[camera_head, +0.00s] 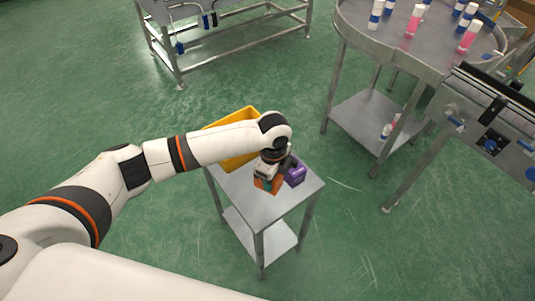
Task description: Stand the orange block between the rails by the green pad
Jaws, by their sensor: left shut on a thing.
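The orange block (275,186) is at the top of a small grey metal table (293,205). My left gripper (266,183) comes down over it from above and is shut on it. The wrist hides part of the block, and I cannot tell whether its base touches the table. A purple thing (296,174) stands just right of the gripper. A small bit of green shows at the gripper, too small to identify. I cannot make out the rails or the green pad. My right gripper is not in view.
A yellow bin (238,158) sits at the back left of the small table, partly behind my arm. A round steel table (385,45) with several bottles and a conveyor (490,115) stand at the right. A steel frame bench (235,62) is at the back. The table's front is clear.

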